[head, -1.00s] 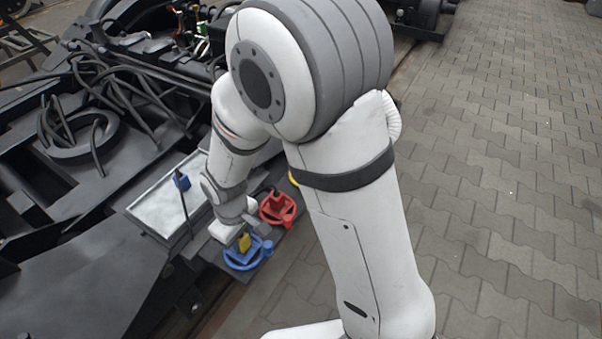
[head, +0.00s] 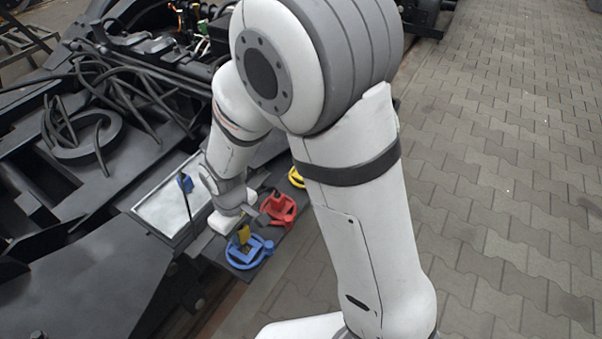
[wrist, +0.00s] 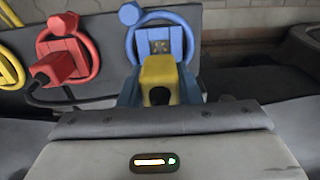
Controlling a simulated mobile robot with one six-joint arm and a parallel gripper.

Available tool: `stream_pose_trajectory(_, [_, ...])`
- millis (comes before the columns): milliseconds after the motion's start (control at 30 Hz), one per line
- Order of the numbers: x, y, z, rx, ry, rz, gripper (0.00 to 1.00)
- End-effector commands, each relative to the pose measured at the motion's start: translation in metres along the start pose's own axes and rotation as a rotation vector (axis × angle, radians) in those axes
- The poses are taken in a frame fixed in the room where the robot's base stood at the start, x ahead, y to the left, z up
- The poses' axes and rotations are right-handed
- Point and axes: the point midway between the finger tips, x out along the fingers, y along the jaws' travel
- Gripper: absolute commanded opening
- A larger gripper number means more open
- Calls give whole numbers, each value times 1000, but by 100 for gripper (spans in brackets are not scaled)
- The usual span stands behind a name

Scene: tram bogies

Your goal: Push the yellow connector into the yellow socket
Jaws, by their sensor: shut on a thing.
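The yellow connector (wrist: 158,78) is in my gripper (wrist: 160,92), which is shut on it, in the lower middle of the wrist view. In the head view the yellow connector (head: 243,233) shows in front of the blue socket. The yellow socket (wrist: 9,72) is cut off at the left edge of the wrist view, well to the left of the connector. In the head view the yellow socket (head: 296,177) is partly hidden behind my arm. The connector is apart from it. My fingertips are hard to make out.
The blue socket (wrist: 160,40) lies directly beyond the connector. The red socket (wrist: 66,50), with a red plug and dark cable at it, lies between the blue and yellow sockets. A light tray (head: 160,205) with a blue connector (head: 186,183) is left of my arm.

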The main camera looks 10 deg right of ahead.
Motion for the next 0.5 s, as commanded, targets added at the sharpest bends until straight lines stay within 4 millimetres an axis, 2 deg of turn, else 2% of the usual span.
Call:
stream_pose_trajectory(200, [-10,0,0,0,0,0,0])
stream_pose_trajectory(500, [-10,0,0,0,0,0,0])
